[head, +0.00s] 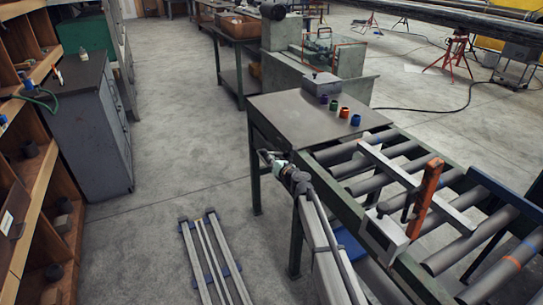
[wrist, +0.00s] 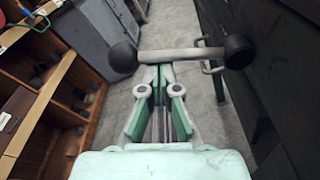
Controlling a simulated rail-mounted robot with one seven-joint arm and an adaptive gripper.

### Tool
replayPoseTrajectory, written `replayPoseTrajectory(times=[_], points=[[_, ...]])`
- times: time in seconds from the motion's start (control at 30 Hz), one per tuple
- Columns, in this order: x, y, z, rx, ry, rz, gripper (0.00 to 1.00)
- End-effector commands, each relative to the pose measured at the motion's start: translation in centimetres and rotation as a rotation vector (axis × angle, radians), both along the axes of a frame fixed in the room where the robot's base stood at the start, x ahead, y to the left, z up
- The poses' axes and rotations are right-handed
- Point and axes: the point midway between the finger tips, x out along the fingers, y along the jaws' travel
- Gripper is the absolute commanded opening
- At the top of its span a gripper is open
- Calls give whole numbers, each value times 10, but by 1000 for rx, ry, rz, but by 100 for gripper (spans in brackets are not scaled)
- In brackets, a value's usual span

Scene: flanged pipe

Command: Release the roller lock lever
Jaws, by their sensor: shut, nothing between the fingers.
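In the wrist view, a pale lever bar (wrist: 180,55) lies across the picture, with a dark round knob (wrist: 123,58) at its left end and a dark round hub (wrist: 238,51) at its right end, by the dark side of the bench. I take this to be the lock lever. My gripper (wrist: 160,70) is shut and empty, with its green fingertips right at the bar's near edge, left of its middle. I cannot tell whether they touch. In the head view my gripper (head: 268,158) is beside the table's left edge; the lever is not clearly distinguishable there.
The roller conveyor (head: 395,165) adjoins the metal tabletop (head: 290,115), which holds a grey box (head: 322,86) and several coloured rings. A metal rack (head: 213,258) lies on the floor.

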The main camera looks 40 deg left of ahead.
Motion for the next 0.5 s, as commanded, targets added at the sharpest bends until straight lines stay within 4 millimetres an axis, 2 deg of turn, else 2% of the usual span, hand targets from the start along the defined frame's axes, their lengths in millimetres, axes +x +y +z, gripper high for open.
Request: replayPoseTrajectory(times=[0.1,0.5], points=[[2,0,8,22,50,-2,0],[3,-1,14,20,43,-1,0]])
